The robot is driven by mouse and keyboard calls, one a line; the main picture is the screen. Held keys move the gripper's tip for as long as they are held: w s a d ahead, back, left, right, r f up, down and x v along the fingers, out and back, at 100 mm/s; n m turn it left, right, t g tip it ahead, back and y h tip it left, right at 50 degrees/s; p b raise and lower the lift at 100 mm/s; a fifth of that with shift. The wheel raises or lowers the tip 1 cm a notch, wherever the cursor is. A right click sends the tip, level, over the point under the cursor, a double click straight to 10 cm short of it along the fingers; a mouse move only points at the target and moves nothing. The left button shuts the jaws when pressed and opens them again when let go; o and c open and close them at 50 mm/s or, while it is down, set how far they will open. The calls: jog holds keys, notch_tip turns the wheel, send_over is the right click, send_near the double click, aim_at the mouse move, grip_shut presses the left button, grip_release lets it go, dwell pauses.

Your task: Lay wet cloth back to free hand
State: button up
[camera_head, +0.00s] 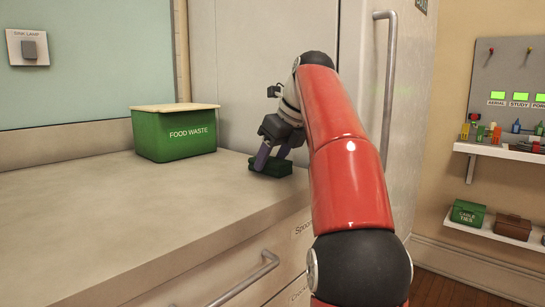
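A small dark green folded item (281,168), which looks like the cloth, lies on the counter (120,215) near its right end, by the tall grey door. My gripper (271,160) points down at it, with its fingertips at or just over its top. The fingers stand a little apart. I cannot tell whether they grip the cloth or only touch it. My red arm reaches in from the lower right and hides part of the counter's edge.
A green food waste bin (175,140) with a pale lid stands behind the cloth, to the left. A sink lamp switch (29,49) is on the wall. Right are a labelled panel (508,80) and shelves with small boxes (467,213). The left counter is clear.

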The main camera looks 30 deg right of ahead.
jog(key=o, duration=0.6)
jog(key=shift+c, duration=0.2)
jog(key=shift+r, duration=0.1)
jog(key=p+v, duration=0.6)
jog(key=v, duration=0.2)
jog(key=shift+p, duration=0.3)
jog(key=shift+s, duration=0.1)
